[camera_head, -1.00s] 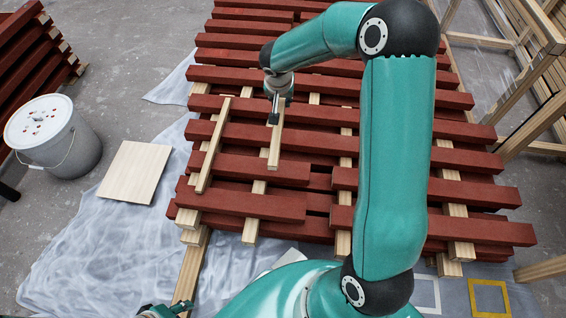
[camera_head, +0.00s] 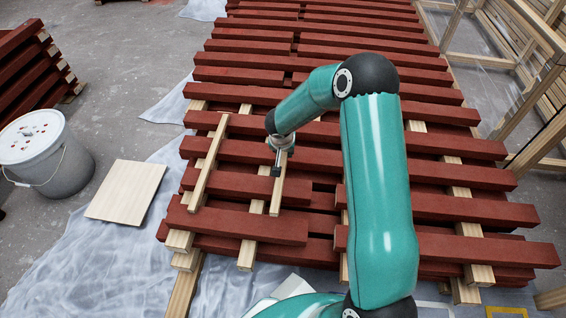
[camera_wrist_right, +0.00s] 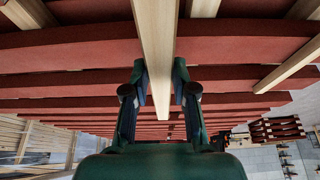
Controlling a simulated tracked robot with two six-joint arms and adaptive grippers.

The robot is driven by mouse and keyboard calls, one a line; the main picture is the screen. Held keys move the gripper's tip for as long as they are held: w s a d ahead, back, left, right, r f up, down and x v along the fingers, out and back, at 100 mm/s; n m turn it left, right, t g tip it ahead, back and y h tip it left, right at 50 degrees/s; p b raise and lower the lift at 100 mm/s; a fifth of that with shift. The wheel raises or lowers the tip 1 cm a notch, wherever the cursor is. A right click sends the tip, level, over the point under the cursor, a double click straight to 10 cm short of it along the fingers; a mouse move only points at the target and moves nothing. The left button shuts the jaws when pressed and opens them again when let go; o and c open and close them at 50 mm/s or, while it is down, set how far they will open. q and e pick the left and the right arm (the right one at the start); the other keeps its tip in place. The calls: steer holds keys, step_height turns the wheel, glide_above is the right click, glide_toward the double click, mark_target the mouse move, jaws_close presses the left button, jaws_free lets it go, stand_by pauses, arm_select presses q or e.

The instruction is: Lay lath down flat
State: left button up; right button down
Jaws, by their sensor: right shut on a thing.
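A pale wooden lath (camera_head: 277,196) is in my right gripper (camera_head: 278,170), over the red battens (camera_head: 245,222). In the right wrist view the lath (camera_wrist_right: 157,40) runs lengthwise between the two fingers of the gripper (camera_wrist_right: 159,82), which is shut on it. Its broad face looks roughly level with the battens; I cannot tell whether it touches them. A second pale lath (camera_head: 208,165) lies across the battens to the left, roughly parallel. The arm hides part of the stack. My left gripper is out of view.
A wooden frame (camera_head: 540,140) stands at the right. More red battens (camera_head: 25,70) are stacked far left.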

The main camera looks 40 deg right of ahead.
step_height(320, 180, down, 4)
steer(key=shift+f+b, duration=0.1)
steer(key=shift+b, duration=0.7)
steer(key=shift+f+b, duration=0.6)
steer(key=shift+b, duration=0.55)
steer(key=c, duration=0.9)
jaws_free()
steer(key=shift+c, duration=0.2)
steer(key=shift+r, duration=0.1)
